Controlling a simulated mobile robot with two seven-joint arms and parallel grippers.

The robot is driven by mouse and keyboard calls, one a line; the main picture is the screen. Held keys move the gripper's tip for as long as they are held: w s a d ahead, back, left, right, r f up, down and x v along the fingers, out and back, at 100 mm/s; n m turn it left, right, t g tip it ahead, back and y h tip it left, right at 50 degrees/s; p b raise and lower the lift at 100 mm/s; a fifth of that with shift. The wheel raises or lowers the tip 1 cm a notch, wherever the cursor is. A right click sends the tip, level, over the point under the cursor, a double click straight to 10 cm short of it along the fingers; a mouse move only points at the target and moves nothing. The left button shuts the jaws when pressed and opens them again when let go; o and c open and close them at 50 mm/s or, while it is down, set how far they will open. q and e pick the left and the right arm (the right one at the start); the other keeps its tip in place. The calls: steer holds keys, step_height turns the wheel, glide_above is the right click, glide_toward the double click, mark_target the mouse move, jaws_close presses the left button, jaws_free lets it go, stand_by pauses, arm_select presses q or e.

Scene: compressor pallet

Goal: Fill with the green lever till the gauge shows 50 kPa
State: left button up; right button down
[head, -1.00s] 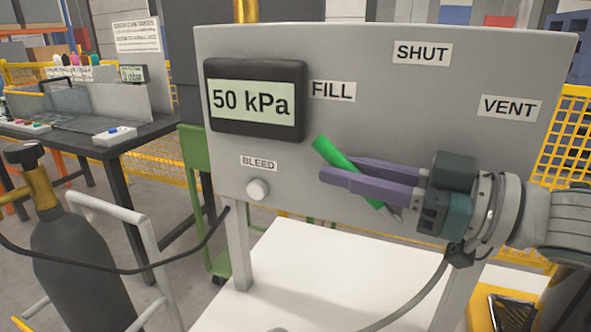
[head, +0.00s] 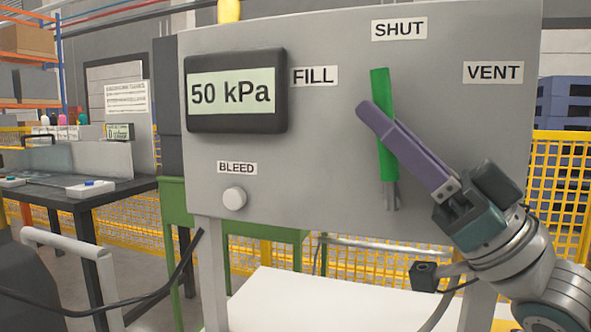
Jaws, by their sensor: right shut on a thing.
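The gauge (head: 232,93) on the grey panel reads 50 kPa. The green lever (head: 381,95) stands nearly upright, its top pointing up towards the SHUT label (head: 399,29) and to the right of the FILL label (head: 315,76). My right gripper (head: 372,117) is shut on the green lever, with its purple fingers reaching across it from the lower right. The fingers hide part of the lever's middle. My left gripper is not in view.
The VENT label (head: 493,72) is at the panel's upper right. A white BLEED knob (head: 234,198) sits below the gauge. A white surface (head: 320,300) lies below the panel. A yellow mesh fence (head: 560,185) stands behind, and a dark workbench (head: 95,195) is at left.

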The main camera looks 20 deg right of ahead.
steer(key=shift+s+d+m+t+y+b, duration=0.3)
steer(key=shift+d+t+y+b, duration=0.1)
steer(key=shift+t+b, duration=0.4)
steer(key=c, duration=0.8)
jaws_free()
steer(key=shift+o, duration=0.2)
steer(key=shift+r, duration=0.1)
step_height(320, 180, up, 20)
steer(key=p, duration=0.4)
steer(key=shift+p, duration=0.3)
